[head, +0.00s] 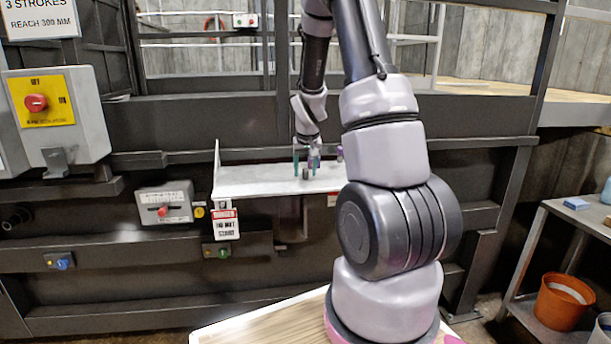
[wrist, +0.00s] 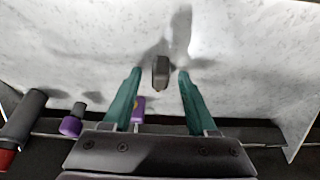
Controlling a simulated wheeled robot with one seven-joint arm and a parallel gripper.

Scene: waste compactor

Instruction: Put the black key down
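The black key (wrist: 160,73) shows in the wrist view as a small dark block at the pale shelf, between the tips of my gripper (wrist: 159,75). A gap shows on each side of it, so neither green finger touches it. In the head view my gripper (head: 306,162) is low over the shelf, pointing down, and a small dark piece (head: 306,173) sits just below its fingers. My gripper is open and empty. The key looks as if it rests on the shelf; its lower part is hard to make out.
The pale shelf (head: 260,182) has a raised left end wall. Near my gripper are a purple-headed piece (wrist: 138,108), another purple piece (wrist: 71,125) and a dark cylinder with a red end (wrist: 22,118). A danger tag (head: 225,224) hangs at the shelf's front. The shelf's left part is clear.

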